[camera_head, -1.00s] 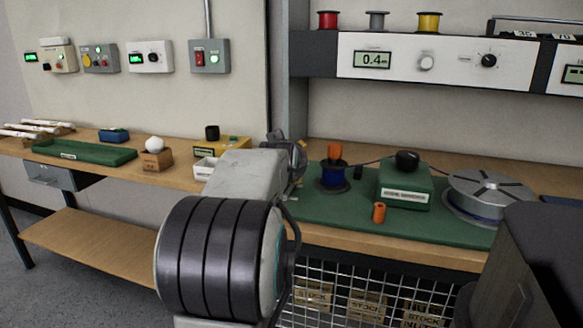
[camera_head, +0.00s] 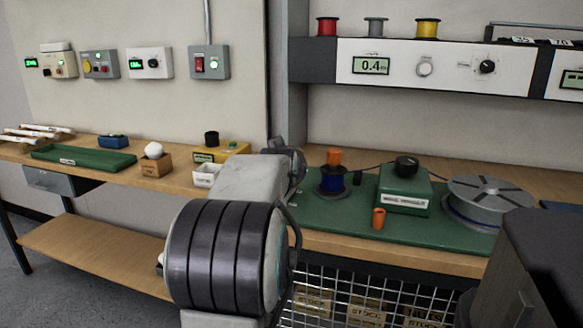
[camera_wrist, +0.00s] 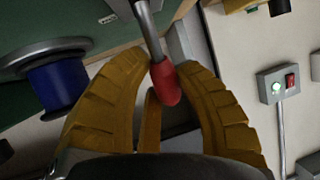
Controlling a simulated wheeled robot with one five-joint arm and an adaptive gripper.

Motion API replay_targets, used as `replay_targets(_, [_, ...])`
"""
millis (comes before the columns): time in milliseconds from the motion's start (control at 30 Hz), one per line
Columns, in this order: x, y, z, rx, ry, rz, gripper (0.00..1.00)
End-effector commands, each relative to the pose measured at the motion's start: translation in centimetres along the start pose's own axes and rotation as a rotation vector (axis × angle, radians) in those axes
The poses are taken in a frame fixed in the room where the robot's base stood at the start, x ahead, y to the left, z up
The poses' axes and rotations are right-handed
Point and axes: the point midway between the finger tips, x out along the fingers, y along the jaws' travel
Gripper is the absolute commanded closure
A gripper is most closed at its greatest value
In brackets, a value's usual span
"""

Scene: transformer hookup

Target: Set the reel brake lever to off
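The brake lever (camera_wrist: 149,28) is a metal rod with a red grip (camera_wrist: 167,84), seen in the wrist view. It reaches from the top of the picture down between the yellow fingers of my gripper (camera_wrist: 160,65). The fingers stand apart, one on each side of the red grip, and I see no clear pinch on it. Whether a finger touches the grip is hard to tell. In the head view my arm hides the lever and the fingers. No on or off marking is readable.
A blue spool (camera_wrist: 58,84) is left of the fingers in the wrist view. In the head view, a green box with a black knob (camera_head: 404,190), an orange piece (camera_head: 379,218) and a large grey reel (camera_head: 490,197) occupy the green mat (camera_head: 320,214). A red-switch box (camera_head: 209,63) hangs on the wall.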

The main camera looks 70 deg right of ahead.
Motion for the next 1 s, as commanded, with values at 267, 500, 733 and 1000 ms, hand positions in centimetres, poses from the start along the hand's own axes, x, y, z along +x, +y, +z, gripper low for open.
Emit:
replay_targets(267, [0.0,-0.01,0.06,0.0,-0.002,0.0,1.0])
replay_targets(500, [0.02,-0.01,0.2,-0.001,0.003,-0.001,1.0])
replay_targets(733, [-0.14,0.02,0.57,-0.012,0.053,-0.005,1.0])
replay_targets(1000, [-0.76,0.0,0.25,-0.024,0.118,-0.01,1.0])
